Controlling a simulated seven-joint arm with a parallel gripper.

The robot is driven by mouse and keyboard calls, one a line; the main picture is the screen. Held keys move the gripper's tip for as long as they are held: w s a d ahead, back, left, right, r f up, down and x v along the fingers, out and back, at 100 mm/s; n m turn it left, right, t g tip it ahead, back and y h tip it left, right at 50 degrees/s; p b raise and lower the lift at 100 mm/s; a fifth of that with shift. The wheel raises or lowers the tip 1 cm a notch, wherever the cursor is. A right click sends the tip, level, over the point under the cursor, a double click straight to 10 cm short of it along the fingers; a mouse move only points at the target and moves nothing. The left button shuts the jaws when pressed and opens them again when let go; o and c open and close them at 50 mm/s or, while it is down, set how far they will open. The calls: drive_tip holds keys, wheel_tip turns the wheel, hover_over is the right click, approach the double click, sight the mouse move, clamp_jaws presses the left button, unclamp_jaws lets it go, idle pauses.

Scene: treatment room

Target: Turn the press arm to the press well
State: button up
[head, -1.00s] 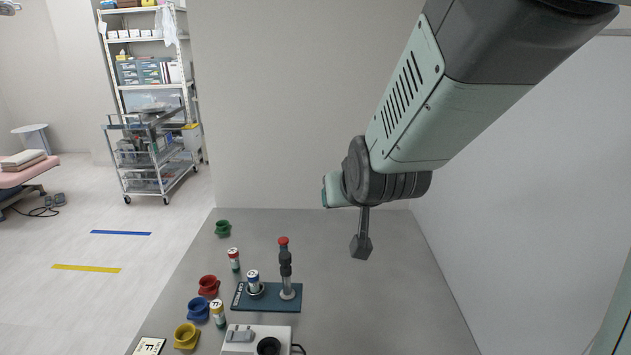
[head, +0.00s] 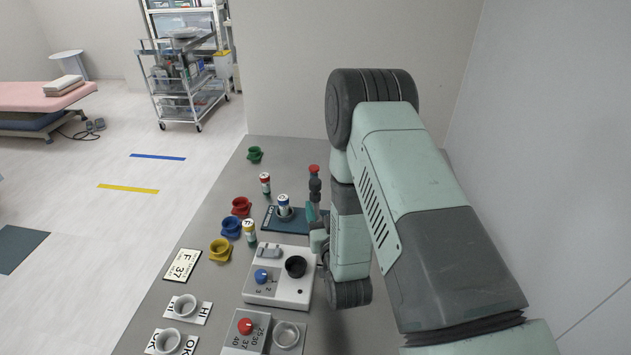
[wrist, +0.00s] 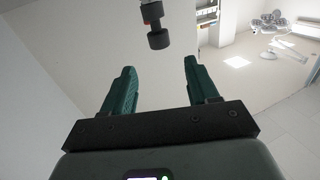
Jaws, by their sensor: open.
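A vial with a blue cap (head: 283,201) stands in the grey ring of the press well (head: 284,214). My gripper (head: 313,222) is open, low and just on the near side of the post; my arm hides part of it. In the wrist view, my two green fingers (wrist: 154,82) are apart with nothing between them. A dark and grey cylindrical part, apparently of the press (wrist: 158,28), is beyond the fingertips.
A white device with a blue knob (head: 262,276) and black cup (head: 295,266) stands close in front. A wall rises on the right.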

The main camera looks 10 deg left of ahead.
sight(316, 186)
drive_tip(key=x, duration=1)
drive_tip(key=shift+w+a, duration=0.1)
drive_tip(key=shift+w, duration=0.15)
clamp_jaws()
